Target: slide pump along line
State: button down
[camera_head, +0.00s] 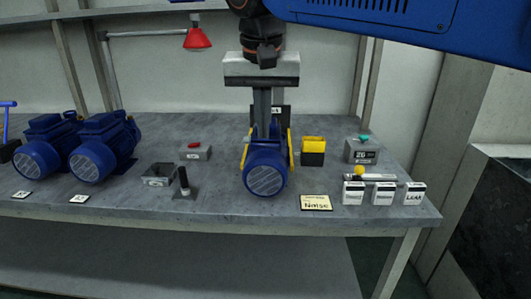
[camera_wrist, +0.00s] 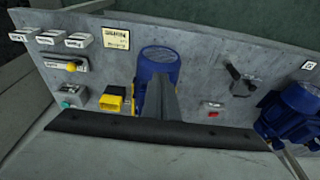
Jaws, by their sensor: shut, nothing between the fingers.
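A blue pump (camera_head: 265,175) with a round grey grille on its front stands near the middle of the bench, between yellow strips (camera_head: 291,150). My gripper (camera_head: 262,132) points down at this pump from above and behind in the head view. Its fingers are together with nothing between them, and they overlap the pump's upper back part. I cannot tell whether they touch it. In the wrist view the fingers (camera_wrist: 160,100) cover part of the same pump (camera_wrist: 159,62). Two more blue pumps (camera_head: 104,145) (camera_head: 48,143) stand side by side at the left.
A red lamp (camera_head: 197,39) hangs behind.

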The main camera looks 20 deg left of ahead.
jog(key=shift+f, duration=8.35)
jog(key=shift+w, duration=0.25)
jog(key=shift+w+a, duration=0.25)
jog(key=shift+w, duration=0.65)
jog(key=shift+w+a, duration=0.2)
jog(key=shift+w, duration=0.75)
jog(key=shift+w+a, duration=0.25)
jog(key=shift+w, duration=0.65)
